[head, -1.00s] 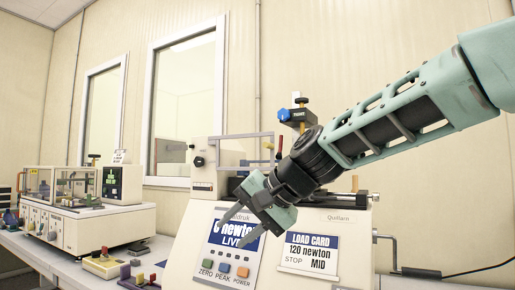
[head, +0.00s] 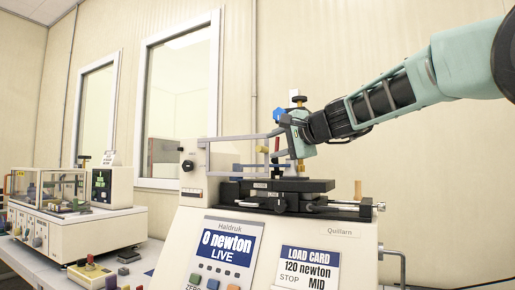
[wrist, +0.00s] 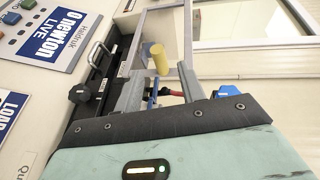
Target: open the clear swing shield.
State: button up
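The clear swing shield (head: 222,153) is a see-through panel in a pale grey frame on top of the testing machine. It also shows in the wrist view (wrist: 173,24). A yellow knob (wrist: 158,58) stands at its near end. My gripper (head: 262,150) is at the shield's right end in the head view, pointing left. In the wrist view, my gripper (wrist: 158,80) has its two grey fingers spread, with the yellow knob in line with the gap. I cannot tell whether either finger touches the knob. The shield's right end is partly hidden by the fingers.
The machine's dark stage (head: 285,186) lies just below my gripper. A blue knob (head: 279,115) and a red part (head: 276,145) are close to it. A second bench machine (head: 70,225) stands at the left. The space above the machine's left part is clear.

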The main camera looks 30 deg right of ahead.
jog(key=p+x, duration=0.1)
jog(key=x, duration=0.7)
jog(key=shift+w+f, duration=0.1)
jog(key=shift+w, duration=0.05)
grip_shut()
